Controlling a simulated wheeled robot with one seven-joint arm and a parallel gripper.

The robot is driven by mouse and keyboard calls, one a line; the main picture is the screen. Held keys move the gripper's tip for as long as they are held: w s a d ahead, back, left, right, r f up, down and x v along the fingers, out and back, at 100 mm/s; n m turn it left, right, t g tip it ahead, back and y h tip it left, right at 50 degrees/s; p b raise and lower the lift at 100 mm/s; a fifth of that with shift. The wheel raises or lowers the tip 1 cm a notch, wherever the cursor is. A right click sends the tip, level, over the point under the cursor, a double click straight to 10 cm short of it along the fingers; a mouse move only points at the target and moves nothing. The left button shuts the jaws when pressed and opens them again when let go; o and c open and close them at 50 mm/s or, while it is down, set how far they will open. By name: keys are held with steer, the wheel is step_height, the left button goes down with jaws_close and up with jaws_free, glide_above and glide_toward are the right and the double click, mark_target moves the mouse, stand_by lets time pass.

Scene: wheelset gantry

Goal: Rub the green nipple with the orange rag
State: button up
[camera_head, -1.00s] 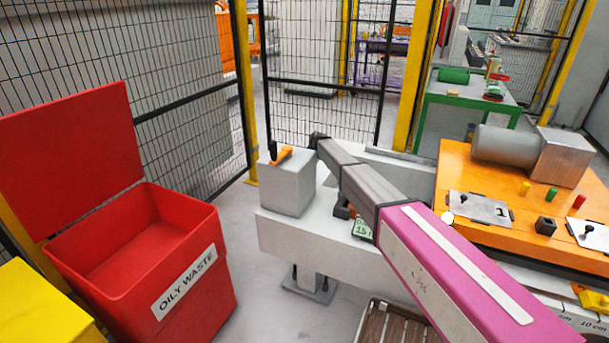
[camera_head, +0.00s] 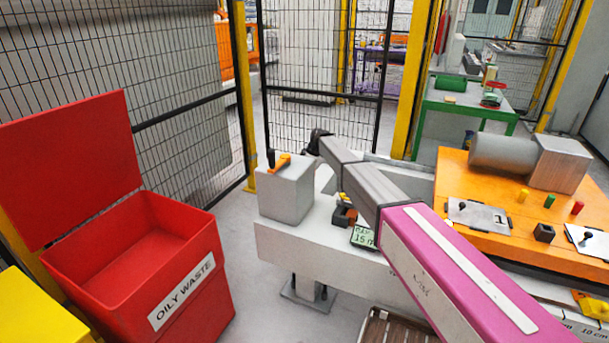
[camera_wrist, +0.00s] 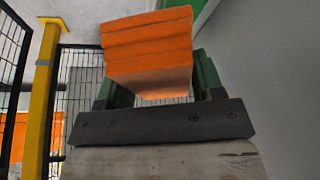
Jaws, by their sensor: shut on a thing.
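The orange rag (camera_wrist: 148,45) is a folded, thick pad in the wrist view. My gripper (camera_wrist: 155,86) is shut on it, with dark green fingers on either side. The green nipple (camera_head: 549,201) appears to be the small green peg on the orange bench at the right of the head view. It stands between a yellow peg (camera_head: 523,195) and a red peg (camera_head: 577,207). In the head view my arm reaches away to the far left of the pegs. No peg shows in the wrist view.
An open red oily waste bin (camera_head: 150,270) stands at left. A large grey cylinder (camera_head: 503,152) lies on the orange bench (camera_head: 470,185). Mesh fencing (camera_head: 320,60) and a green table (camera_head: 468,106) stand behind.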

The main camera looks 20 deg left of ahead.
steer(key=shift+r, duration=0.25)
steer(key=shift+r, duration=1.5)
steer(key=w+d+r+m+t, duration=0.15)
steer(key=d+m, duration=0.25)
steer(key=d, duration=0.8)
steer(key=d+r+m+t, duration=0.1)
steer(key=d+r+m, duration=0.2)
steer(key=d, duration=0.9)
steer(key=d+r+m+t, duration=0.2)
steer(key=d+m, duration=0.2)
steer(key=d, duration=0.9)
steer(key=s+d+r+m+h, duration=0.1)
steer(key=s+d+m, duration=0.2)
steer(key=d, duration=0.7)
steer(key=s+d+r+m+t+h, duration=0.1)
steer(key=s+d+m, duration=0.3)
steer(key=d, duration=0.7)
steer(key=s+d+r+m+t+h, duration=0.1)
steer(key=s+d+r+m+h, duration=0.1)
steer(key=d, duration=0.9)
steer(key=s+r+m, duration=0.1)
steer(key=s+m, duration=0.1)
steer(key=shift+m, duration=0.3)
